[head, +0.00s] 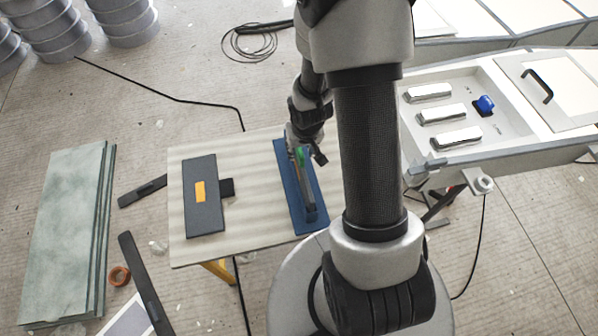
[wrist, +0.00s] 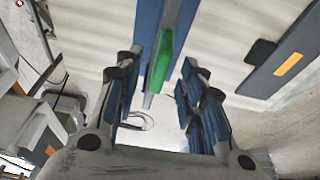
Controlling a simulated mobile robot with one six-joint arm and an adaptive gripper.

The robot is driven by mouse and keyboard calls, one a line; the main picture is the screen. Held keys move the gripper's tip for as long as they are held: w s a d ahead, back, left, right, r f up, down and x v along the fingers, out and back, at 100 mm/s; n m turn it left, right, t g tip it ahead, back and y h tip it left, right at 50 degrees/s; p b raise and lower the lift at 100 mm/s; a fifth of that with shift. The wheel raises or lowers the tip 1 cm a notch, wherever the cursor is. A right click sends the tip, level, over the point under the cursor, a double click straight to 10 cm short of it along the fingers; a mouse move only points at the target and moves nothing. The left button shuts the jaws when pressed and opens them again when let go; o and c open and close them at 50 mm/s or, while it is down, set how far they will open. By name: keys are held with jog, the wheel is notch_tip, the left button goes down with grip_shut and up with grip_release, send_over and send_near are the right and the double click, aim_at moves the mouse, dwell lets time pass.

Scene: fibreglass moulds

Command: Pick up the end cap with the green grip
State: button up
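The end cap with the green grip (head: 312,208) lies on the small table, a long blue plate with a raised grey strip along it. Its green grip (head: 300,157) is partly covered by my gripper in the head view. In the wrist view the green grip (wrist: 161,62) stands between the two fingers of my gripper (wrist: 160,78). The fingers are open, with a gap on each side of the grip, and no contact shows. The far end of the cap runs out of the top of the wrist view.
A dark plate with an orange patch (head: 190,222) lies left of the cap on the table (head: 258,180). A white mould (head: 512,115) with metal blocks and a blue object stands at right. Greenish sheets (head: 66,215) and dark strips lie on the floor at left.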

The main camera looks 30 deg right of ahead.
jog(key=b+x, duration=0.5)
jog(key=x, duration=0.3)
jog(key=shift+w+f, duration=0.1)
jog(key=shift+f, duration=0.15)
jog(key=shift+c, duration=0.4)
grip_shut()
